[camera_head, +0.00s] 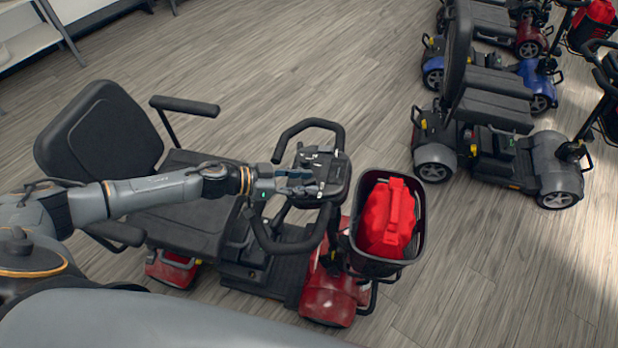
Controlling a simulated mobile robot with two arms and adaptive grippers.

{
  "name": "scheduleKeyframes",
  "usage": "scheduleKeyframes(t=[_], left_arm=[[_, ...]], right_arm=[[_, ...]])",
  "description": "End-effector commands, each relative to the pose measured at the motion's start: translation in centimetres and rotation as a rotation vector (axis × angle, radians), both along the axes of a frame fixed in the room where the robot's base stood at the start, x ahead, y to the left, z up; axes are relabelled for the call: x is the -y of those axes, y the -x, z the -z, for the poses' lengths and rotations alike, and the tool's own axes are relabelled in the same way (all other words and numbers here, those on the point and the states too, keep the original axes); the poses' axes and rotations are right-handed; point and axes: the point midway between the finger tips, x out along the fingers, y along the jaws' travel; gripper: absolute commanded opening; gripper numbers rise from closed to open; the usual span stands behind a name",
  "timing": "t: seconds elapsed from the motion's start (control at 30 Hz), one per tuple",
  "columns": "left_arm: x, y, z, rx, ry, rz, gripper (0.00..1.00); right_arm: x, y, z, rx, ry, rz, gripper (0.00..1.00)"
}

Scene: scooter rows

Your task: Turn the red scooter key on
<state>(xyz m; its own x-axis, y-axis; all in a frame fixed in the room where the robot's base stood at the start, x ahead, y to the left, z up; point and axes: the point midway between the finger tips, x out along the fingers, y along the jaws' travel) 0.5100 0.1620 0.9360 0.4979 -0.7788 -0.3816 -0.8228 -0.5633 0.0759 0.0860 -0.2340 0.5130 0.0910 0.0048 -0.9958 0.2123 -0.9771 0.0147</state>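The red scooter (329,297) stands right in front of me, with a black seat and a dark handlebar console (336,172). My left arm reaches in from the left over the seat. My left gripper (312,184) is at the console, over its middle and left part. The fingers are small here, and I cannot tell whether they are open or shut or touching anything. The key is not discernible; the gripper may hide it. My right gripper is not in view.
A black front basket (418,225) holds a red bag (390,215) just right of the console. A grey scooter (500,150) and a blue scooter (540,75) stand at the upper right. Wooden floor (300,60) is clear behind the red scooter. A white shelf (30,42) stands upper left.

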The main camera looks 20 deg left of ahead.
Motion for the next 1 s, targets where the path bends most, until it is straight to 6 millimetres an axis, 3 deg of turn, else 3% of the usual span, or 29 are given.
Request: scheduleKeyframes(t=[0.2,0.47,0.67,1.0], left_arm=[[1.20,-0.72,0.54,0.001,0.000,0.000,0.38],[1.22,-0.77,0.63,0.001,0.000,0.000,0.38],[1.21,-0.75,0.61,0.001,0.000,0.000,0.00],[1.16,-0.81,0.63,0.004,-0.002,0.018,0.00]], right_arm=[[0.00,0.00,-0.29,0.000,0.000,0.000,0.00],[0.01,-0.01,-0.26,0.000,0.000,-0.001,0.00],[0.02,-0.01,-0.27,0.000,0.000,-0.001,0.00],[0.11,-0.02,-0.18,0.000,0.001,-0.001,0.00]])
